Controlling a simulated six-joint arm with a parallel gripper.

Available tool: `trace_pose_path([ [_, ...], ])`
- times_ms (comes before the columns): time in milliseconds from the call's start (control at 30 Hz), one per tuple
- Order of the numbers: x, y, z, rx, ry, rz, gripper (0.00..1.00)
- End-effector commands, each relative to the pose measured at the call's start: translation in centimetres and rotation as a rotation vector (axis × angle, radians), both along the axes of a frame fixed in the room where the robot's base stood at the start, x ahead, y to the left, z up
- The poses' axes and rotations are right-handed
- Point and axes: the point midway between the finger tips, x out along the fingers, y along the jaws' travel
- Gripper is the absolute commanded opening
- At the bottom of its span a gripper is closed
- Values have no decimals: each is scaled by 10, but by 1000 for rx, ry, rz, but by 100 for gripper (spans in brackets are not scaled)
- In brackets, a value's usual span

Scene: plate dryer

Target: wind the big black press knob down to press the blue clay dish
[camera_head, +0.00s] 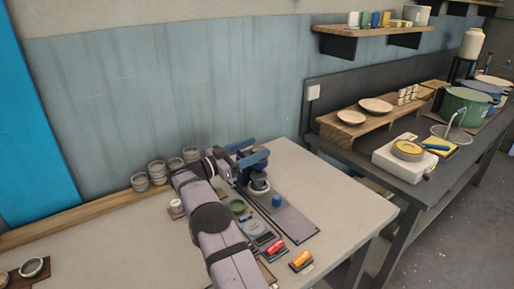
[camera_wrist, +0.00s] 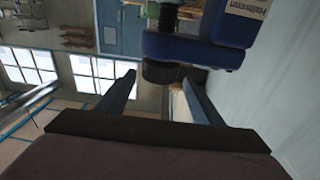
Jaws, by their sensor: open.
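The blue press (camera_head: 258,172) stands on a grey board on the table, partly covered by my arm and gripper. In the wrist view its blue frame (camera_wrist: 185,47) fills the top middle. A short black cylinder, apparently the press knob (camera_wrist: 160,72), shows there beyond and between my fingertips. My gripper (camera_wrist: 154,82) is open, its two fingers spread with nothing held between them. In the head view my gripper (camera_head: 246,153) is at the press; contact cannot be told. The blue clay dish cannot be made out for certain.
A small blue cylinder (camera_head: 277,200) stands on the grey board (camera_head: 296,223). A green dish (camera_head: 237,205), a red tool (camera_head: 275,247) and an orange block (camera_head: 301,260) lie nearby. Stacked round tins (camera_head: 157,172) stand by the wall. The table's right side is clear.

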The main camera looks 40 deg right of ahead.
Motion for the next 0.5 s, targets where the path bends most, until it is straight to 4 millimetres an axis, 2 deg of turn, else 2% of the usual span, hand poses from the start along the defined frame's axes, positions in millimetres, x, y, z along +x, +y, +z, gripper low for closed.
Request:
trace_pose_path([
  [100, -1, -15, 22, -79, 0, 50, 60],
  [300, 3, -37, 48, -207, 8, 247, 60],
  [400, 4, -41, 51, -228, 17, 382, 60],
  [500, 4, -39, 45, -207, 30, 526, 60],
])
